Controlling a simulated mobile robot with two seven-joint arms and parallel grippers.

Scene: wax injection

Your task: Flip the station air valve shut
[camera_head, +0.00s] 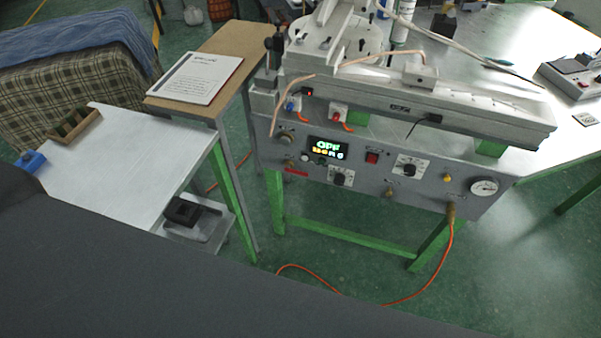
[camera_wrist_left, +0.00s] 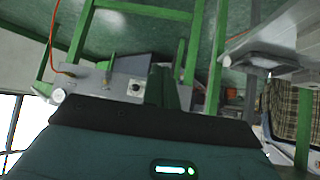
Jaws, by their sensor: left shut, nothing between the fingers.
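The grey control panel (camera_head: 370,160) of the wax injection station carries a pressure gauge (camera_head: 484,187) at its right end. A brass fitting (camera_head: 451,210) with an orange hose sits at the panel's lower right edge. No valve handle can be told clearly, nor its position. The left wrist view shows the panel upside down, with the gauge (camera_wrist_left: 58,95) at the left. My left gripper (camera_wrist_left: 170,80) has its dark fingers shut and empty, overlapping the panel in that view; its distance is unclear. My right gripper is not in view.
The orange hose (camera_head: 447,245) hangs to the green floor. A white side table (camera_head: 140,150) and a brown bench (camera_head: 215,60) with a printed sheet (camera_head: 196,78) stand left. Green legs (camera_head: 340,238) support the station. My dark body covers the lower left of the head view.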

